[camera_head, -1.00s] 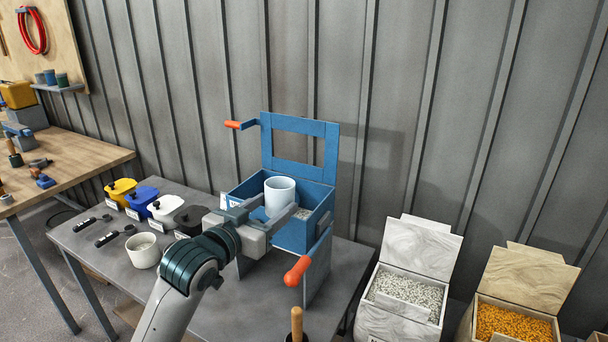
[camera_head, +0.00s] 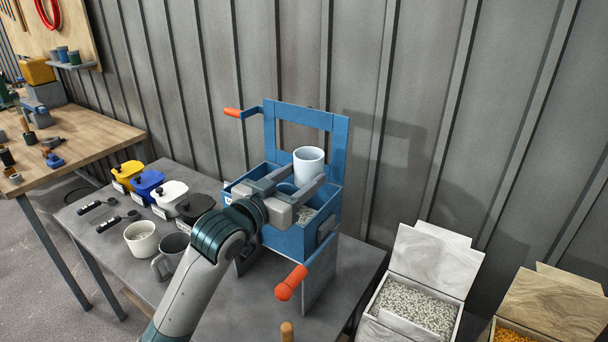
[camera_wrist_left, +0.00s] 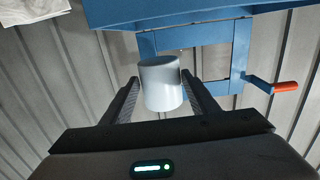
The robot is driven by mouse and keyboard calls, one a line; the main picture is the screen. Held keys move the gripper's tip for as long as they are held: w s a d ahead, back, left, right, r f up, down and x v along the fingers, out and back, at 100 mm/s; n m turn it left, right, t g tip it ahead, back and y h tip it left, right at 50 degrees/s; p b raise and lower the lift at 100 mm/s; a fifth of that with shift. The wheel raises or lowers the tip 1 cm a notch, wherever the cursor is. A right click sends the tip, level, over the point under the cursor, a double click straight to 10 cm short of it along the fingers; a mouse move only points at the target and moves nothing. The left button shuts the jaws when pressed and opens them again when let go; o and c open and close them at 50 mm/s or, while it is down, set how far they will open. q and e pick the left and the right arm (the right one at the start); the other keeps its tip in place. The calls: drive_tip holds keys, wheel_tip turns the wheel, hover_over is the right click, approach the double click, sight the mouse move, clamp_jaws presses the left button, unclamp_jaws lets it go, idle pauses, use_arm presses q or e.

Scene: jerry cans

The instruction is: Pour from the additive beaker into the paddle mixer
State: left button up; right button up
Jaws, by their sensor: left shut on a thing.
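The additive beaker (camera_head: 309,168), a pale bluish-white cup, is held by my left gripper (camera_head: 300,190) above the blue trough of the paddle mixer (camera_head: 286,242). The beaker looks about upright; its contents cannot be seen. In the left wrist view, the beaker (camera_wrist_left: 161,84) sits between both fingers (camera_wrist_left: 158,98), with the mixer's blue frame (camera_wrist_left: 240,48) beyond it. The mixer has an upright frame at its back and orange-handled cranks. Pale pellets show in part of the trough; my gripper hides the rest. My right gripper is not in view.
A cream cup (camera_head: 142,240) and a grey mug (camera_head: 168,258) stand on the grey table (camera_head: 82,228), left of the mixer. Several lidded containers, including a yellow one (camera_head: 128,172), line the table's back left. Wooden bins (camera_head: 425,270) of pellets stand at right.

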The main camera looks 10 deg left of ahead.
use_arm(q)
drive_tip(key=shift+f, duration=0.1)
drive_tip(key=shift+d+f+n+b, duration=0.2)
drive_tip(key=shift+f+n+b, duration=0.2)
drive_tip(key=shift+n+b, duration=0.15)
drive_tip(key=shift+s+d+f+n+b, duration=0.15)
drive_tip(key=shift+d+f+n+b, duration=0.1)
drive_tip(key=shift+n+b, duration=0.25)
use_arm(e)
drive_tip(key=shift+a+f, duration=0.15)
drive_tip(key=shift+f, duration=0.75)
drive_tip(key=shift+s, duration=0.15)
use_arm(q)
drive_tip(key=shift+r, duration=0.1)
